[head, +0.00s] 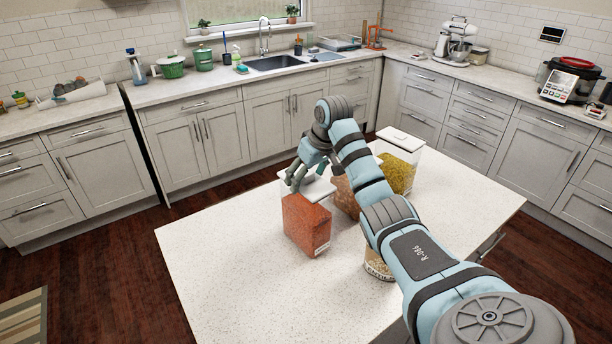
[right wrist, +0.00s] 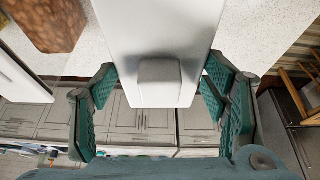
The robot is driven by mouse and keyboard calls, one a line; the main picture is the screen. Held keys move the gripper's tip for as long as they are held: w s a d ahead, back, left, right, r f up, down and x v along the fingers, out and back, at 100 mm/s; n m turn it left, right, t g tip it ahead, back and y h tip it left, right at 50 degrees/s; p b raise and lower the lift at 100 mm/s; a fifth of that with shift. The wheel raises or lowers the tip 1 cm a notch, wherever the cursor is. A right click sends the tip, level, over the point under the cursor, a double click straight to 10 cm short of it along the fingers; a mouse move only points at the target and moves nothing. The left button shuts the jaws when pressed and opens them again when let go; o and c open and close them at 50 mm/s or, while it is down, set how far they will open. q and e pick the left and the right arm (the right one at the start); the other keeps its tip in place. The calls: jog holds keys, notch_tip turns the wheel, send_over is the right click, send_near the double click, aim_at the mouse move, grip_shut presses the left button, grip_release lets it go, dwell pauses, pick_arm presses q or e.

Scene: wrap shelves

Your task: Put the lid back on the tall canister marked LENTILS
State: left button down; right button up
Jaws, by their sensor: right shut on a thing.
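My right gripper (head: 298,180) is shut on a white lid (head: 320,190). In the right wrist view the lid (right wrist: 150,30) has a raised square knob, and the fingers (right wrist: 160,85) lie on either side of it. The lid is over a tall clear canister of orange-red contents (head: 304,226); I cannot tell whether it touches the rim. A small label on that canister is too small to read. A canister of pale contents (head: 378,270) stands nearer, partly behind my arm; its label is partly hidden. My left gripper is not in view.
A canister of brown-orange contents (head: 345,198) stands close behind the red one, partly hidden by my arm. A white-lidded canister of yellow contents (head: 400,170) is at the island's far edge. The island top (head: 215,250) is clear at left.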

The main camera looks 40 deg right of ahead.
jog(key=shift+f, duration=0.15)
dwell(0.3)
jog(key=shift+f, duration=0.25)
jog(key=shift+f, duration=0.25)
dwell(0.4)
jog(key=o, duration=1.2)
jog(key=shift+o, duration=1.3)
jog(key=shift+r, duration=0.1)
jog(key=shift+r, duration=3.4)
jog(key=shift+a, duration=0.15)
